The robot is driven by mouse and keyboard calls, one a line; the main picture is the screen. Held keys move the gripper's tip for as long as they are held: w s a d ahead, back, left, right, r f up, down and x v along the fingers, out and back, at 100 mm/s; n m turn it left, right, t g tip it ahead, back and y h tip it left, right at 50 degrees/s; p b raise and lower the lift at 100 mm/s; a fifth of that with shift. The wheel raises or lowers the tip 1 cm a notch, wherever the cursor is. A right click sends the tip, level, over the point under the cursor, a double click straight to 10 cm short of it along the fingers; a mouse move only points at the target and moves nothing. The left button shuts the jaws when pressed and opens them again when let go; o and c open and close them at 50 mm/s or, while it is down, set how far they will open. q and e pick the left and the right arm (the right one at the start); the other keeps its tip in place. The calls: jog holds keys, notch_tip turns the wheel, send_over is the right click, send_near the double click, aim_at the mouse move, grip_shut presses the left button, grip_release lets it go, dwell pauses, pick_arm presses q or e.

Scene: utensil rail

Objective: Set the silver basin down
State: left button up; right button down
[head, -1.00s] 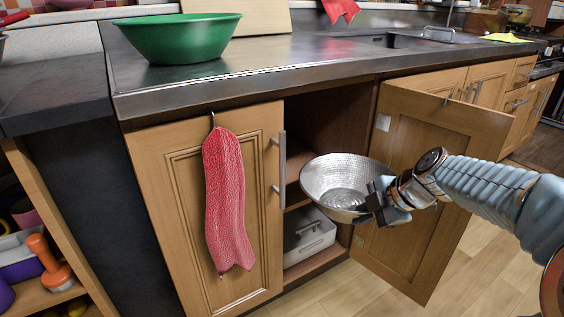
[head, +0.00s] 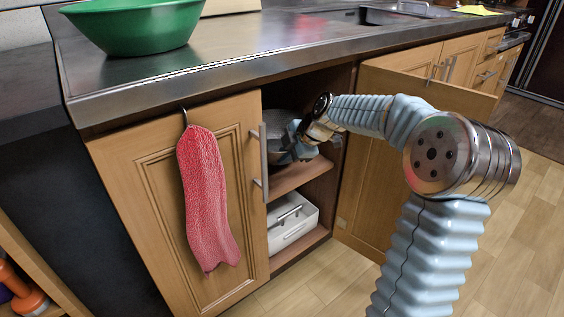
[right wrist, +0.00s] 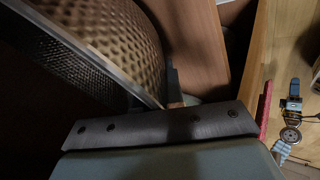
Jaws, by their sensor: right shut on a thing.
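The silver basin (head: 283,126) is inside the open cupboard under the counter, above the middle shelf (head: 300,174). The gripper and arm hide much of it in the head view. In the right wrist view the basin (right wrist: 115,35) shows its dimpled wall and rim close up, in shadow. My right gripper (head: 293,146) is shut on the basin's rim, inside the cupboard opening. I cannot tell whether the basin touches the shelf. My left gripper is not in view.
The right cupboard door (head: 365,170) stands open beside my arm. The left door (head: 190,190) is shut, with a red towel (head: 207,200) hanging on it. A white box (head: 292,222) sits on the cupboard floor. A green bowl (head: 135,27) stands on the counter.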

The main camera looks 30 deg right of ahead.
jog(key=shift+w, duration=0.3)
jog(key=shift+w+f+b, duration=0.15)
jog(key=shift+f, duration=0.75)
jog(key=shift+w+f+b, duration=0.15)
jog(key=shift+f, duration=0.7)
jog(key=shift+f, duration=0.1)
jog(key=c, duration=1.3)
grip_release()
jog(key=shift+o, duration=0.2)
jog(key=p+v, duration=0.1)
jog(key=v, duration=1.1)
